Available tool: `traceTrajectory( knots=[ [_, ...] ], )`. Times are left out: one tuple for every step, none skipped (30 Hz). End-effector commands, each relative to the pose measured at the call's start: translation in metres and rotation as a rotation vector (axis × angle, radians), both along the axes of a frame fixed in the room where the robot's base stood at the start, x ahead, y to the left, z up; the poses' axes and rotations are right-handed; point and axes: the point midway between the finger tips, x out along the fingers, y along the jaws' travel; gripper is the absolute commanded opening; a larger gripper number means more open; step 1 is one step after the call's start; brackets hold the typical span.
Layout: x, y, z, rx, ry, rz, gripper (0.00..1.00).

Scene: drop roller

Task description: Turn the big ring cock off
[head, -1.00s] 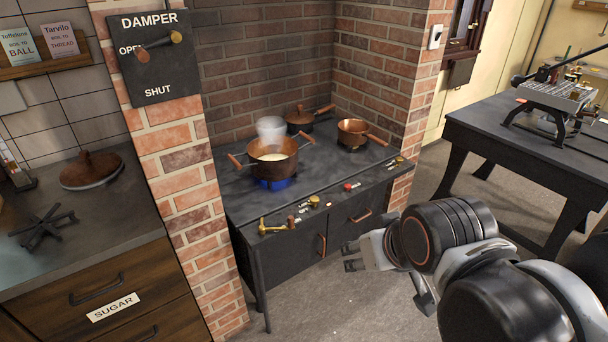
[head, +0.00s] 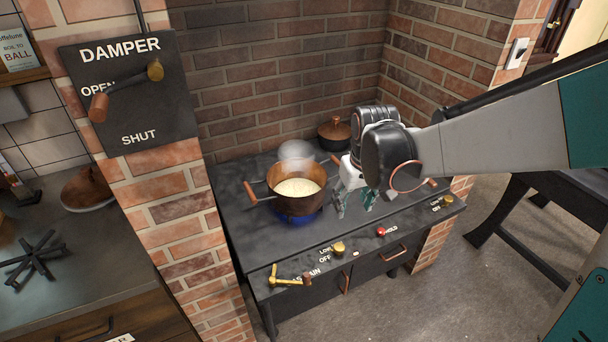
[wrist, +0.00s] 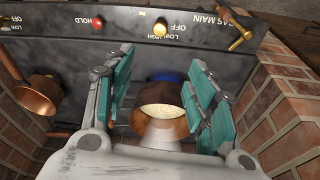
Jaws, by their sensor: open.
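The big ring cock looks to be the brass knob (head: 338,248) on the stove's front ledge, marked LOW and OFF. A copper pot (head: 291,200) of pale contents stands over a blue flame (head: 300,217), steaming. My gripper (head: 356,203) is open and empty above the stove top, right of the pot and behind the knob, apart from it. In the wrist view its teal-padded fingers (wrist: 162,66) are spread, with the knob beyond them.
A brass gas main lever (head: 290,279) lies left of the knob, and a red HOLD button (head: 380,232) right of it. Another brass knob (head: 447,201) is farther right. A copper pan (wrist: 38,95) stands near my gripper. Brick walls flank the stove; the floor in front is clear.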

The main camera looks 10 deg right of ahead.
Motion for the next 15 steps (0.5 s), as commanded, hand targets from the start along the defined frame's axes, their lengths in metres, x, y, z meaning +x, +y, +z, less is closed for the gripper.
traceTrajectory(
  knots=[
    [0.012, 0.0, -0.008, -0.002, 0.022, 0.008, 0.51],
    [0.017, 0.0, -0.014, -0.003, 0.037, 0.014, 0.51],
    [0.023, 0.0, -0.023, -0.004, 0.056, 0.021, 0.51],
    [0.028, 0.0, -0.029, -0.005, 0.071, 0.026, 0.51],
    [0.032, 0.0, -0.036, -0.005, 0.083, 0.031, 0.51],
    [0.037, 0.0, -0.045, -0.006, 0.101, 0.037, 0.51],
    [0.04, 0.0, -0.052, -0.007, 0.114, 0.042, 0.51],
    [0.043, 0.001, -0.058, -0.007, 0.127, 0.047, 0.51],
    [0.047, 0.0, -0.067, -0.007, 0.14, 0.052, 0.51],
    [0.049, 0.001, -0.073, -0.007, 0.151, 0.056, 0.51],
    [0.05, 0.001, -0.078, -0.007, 0.161, 0.059, 0.51],
    [0.052, 0.001, -0.085, -0.008, 0.171, 0.063, 0.51],
    [0.054, 0.001, -0.089, -0.008, 0.178, 0.065, 0.51],
    [0.055, 0.001, -0.093, -0.008, 0.185, 0.067, 0.51],
    [0.055, 0.001, -0.097, -0.008, 0.192, 0.07, 0.51]
  ],
)
